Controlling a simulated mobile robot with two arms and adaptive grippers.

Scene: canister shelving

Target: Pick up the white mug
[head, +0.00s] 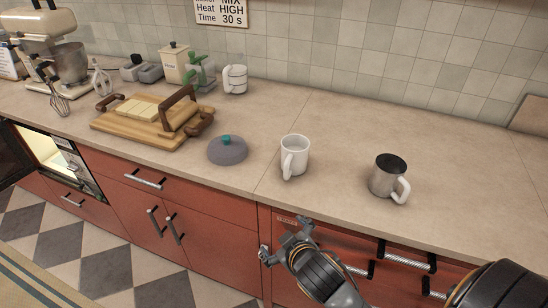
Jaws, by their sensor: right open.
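The white mug (296,156) stands upright on the counter near its front edge, in the middle of the head view. Its handle faces the front, slightly left. My right gripper (283,238) is open and empty. It is in front of the counter's edge, below the mug in the picture and apart from it. My left gripper is not in the head view.
A metal mug (385,177) with a white handle stands right of the white mug. A grey lid (227,151) lies to its left, beside a wooden board (125,132).

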